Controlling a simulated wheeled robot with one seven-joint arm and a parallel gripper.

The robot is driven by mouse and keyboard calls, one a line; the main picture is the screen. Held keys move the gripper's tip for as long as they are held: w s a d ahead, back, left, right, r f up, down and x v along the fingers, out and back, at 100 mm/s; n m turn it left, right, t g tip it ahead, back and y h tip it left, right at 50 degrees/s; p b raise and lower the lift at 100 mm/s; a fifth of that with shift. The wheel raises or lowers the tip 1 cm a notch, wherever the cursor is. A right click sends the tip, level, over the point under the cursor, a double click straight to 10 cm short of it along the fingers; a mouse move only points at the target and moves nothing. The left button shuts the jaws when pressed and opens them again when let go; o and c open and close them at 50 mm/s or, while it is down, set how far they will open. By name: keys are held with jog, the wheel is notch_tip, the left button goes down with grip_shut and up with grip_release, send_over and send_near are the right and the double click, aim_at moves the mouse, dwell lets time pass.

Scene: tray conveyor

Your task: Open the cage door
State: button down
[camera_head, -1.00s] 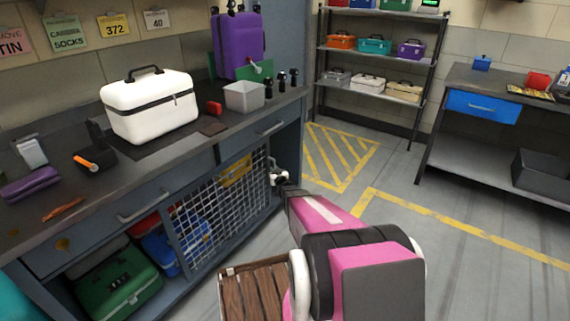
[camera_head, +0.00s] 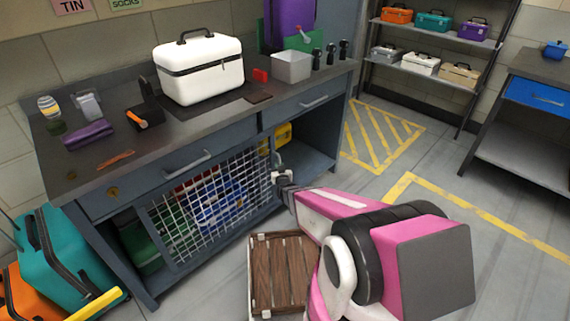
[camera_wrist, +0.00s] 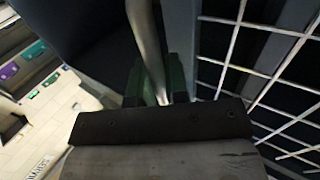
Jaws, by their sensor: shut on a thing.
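The cage door (camera_head: 205,207) is a white wire-mesh panel in a dark frame on the front of the blue-grey workbench. It covers the left and middle of the lower shelf, and the right part of the shelf stands uncovered. My gripper (camera_head: 281,177) is at the door's right edge. In the wrist view my gripper (camera_wrist: 160,88) is shut on the door's grey curved handle (camera_wrist: 148,40), between its two green fingers. The mesh shows close by on the right there.
Behind the mesh sit green and blue cases; a yellow case (camera_head: 283,134) sits in the uncovered part. A wooden crate (camera_head: 252,275) stands on the floor before the bench. Teal luggage (camera_head: 75,262) stands at left. A white case (camera_head: 199,72) is on the bench.

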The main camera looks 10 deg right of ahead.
jog(key=shift+s+a, duration=0.2)
jog(key=c, duration=1.1)
grip_release()
jog(key=shift+c, duration=0.2)
